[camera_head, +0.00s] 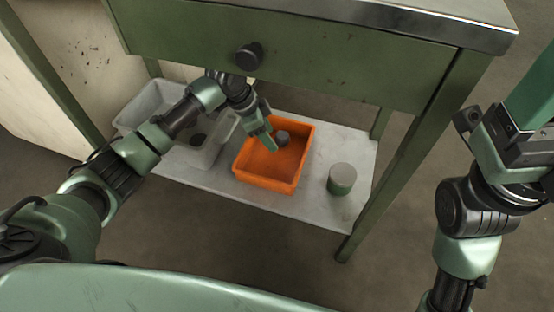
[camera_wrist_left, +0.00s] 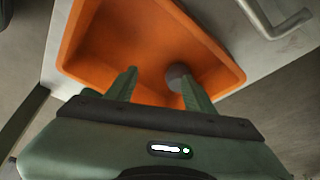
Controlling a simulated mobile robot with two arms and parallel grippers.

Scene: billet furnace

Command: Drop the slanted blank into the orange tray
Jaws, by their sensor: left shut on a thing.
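The orange tray (camera_head: 262,181) stands on the low shelf under the green bench, and it fills much of the left wrist view (camera_wrist_left: 86,58). My left gripper (camera_head: 272,143) reaches down over the tray's back part. The small grey blank (camera_head: 283,137) is at its fingertips, inside the tray's outline. In the left wrist view my left fingers (camera_wrist_left: 156,80) are spaced apart, and the dark round end of the blank (camera_wrist_left: 177,74) shows against the right finger. The gripper is shut on it. Whether the blank touches the tray floor is unclear. My right arm shows at the right; its fingertips cannot be made out.
A pale grey bin (camera_head: 207,155) with a dark piece (camera_head: 198,139) stands left of the tray. A green cylinder with a grey top (camera_head: 342,179) stands right of it. The bench drawer front with a black knob (camera_head: 249,56) overhangs. The shelf (camera_head: 320,208) is bare near its front edge.

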